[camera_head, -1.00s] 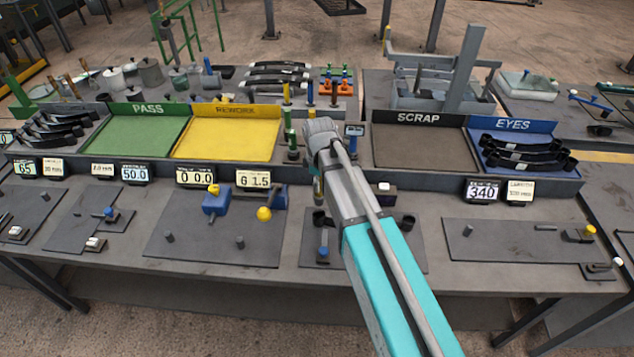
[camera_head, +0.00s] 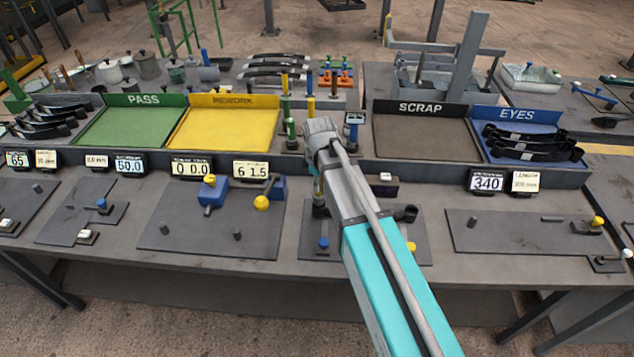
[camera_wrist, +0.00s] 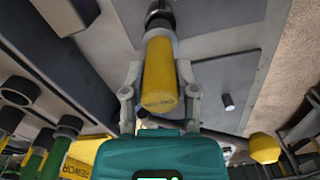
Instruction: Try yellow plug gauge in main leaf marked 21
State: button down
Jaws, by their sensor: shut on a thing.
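My gripper (camera_wrist: 158,92) is shut on the yellow plug gauge (camera_wrist: 160,75), its fingers on both sides of the yellow handle. In the wrist view the gauge's far end points at a dark round part (camera_wrist: 159,15); whether it is inside or only above it I cannot tell. In the head view a sliver of the gauge (camera_head: 317,187) shows beside my arm, above a black leaf eye (camera_head: 319,208). Another black eye (camera_head: 406,213) shows right of my arm on the same fixture plate (camera_head: 297,243). My arm hides the leaf between them. No mark 21 is readable.
The fixture plate carries a blue knob (camera_head: 323,242) and a yellow knob (camera_head: 411,247). Behind stand green PASS (camera_head: 130,128), yellow REWORK (camera_head: 225,130), SCRAP (camera_head: 420,135) and blue EYES (camera_head: 500,155) trays. Green and yellow gauges (camera_head: 290,130) stand upright close to my wrist.

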jog(key=shift+f+b, duration=0.5)
jog(key=shift+f, duration=0.15)
dwell(2.2)
jog(key=shift+r+p, duration=0.35)
dwell(4.0)
jog(key=shift+r+p, duration=0.35)
jog(key=shift+r+p, duration=0.8)
